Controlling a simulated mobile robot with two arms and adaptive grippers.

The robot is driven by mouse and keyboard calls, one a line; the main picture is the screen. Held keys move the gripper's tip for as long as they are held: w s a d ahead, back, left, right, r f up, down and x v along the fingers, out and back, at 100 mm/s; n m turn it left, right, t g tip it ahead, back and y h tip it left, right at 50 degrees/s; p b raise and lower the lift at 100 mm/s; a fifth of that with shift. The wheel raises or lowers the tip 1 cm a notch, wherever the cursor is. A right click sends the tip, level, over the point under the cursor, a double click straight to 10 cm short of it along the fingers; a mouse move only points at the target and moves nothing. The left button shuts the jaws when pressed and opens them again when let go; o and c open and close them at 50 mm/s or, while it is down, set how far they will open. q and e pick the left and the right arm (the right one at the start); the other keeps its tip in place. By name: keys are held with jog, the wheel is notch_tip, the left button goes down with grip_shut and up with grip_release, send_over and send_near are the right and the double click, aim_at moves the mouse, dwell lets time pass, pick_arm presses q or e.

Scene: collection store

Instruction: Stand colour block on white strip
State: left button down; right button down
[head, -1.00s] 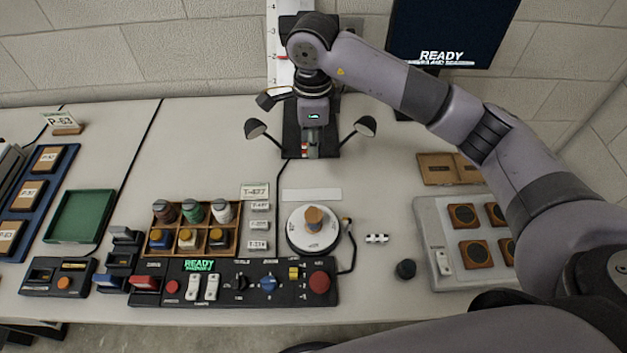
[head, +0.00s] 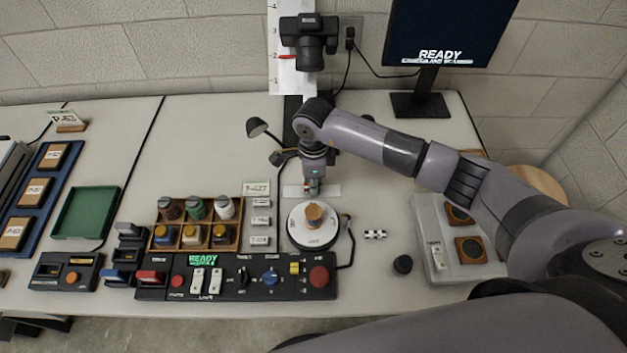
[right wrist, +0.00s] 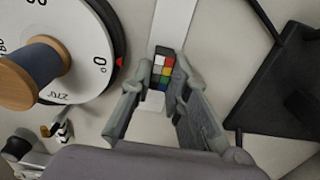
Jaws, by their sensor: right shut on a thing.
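The colour block (right wrist: 161,66) is a small dark piece with a grid of white, red, yellow, green and blue patches. My right gripper (right wrist: 158,78) is shut on it, one finger on each side. In the head view the right gripper (head: 313,187) points down at the white strip (head: 332,190), behind the turntable. The strip (right wrist: 175,25) passes under the block in the right wrist view. Whether the block touches the strip, I cannot tell. In the head view the gripper mostly hides the block. My left gripper is not in view.
The round white turntable (head: 299,235) with a wooden-topped spool (head: 314,213) is close in front of the strip. Label tags (head: 260,203) and a bottle rack (head: 166,231) stand left. A lamp (head: 257,128) and camera stand are behind. A small striped piece (head: 375,234) lies right.

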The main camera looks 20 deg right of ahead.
jog(key=shift+f, duration=0.15)
jog(key=c, duration=1.5)
grip_release()
jog(key=shift+c, duration=0.2)
jog(key=shift+r, duration=0.35)
notch_tip(320, 180, up, 12)
jog(key=b, duration=0.2)
jog(key=shift+f, duration=0.15)
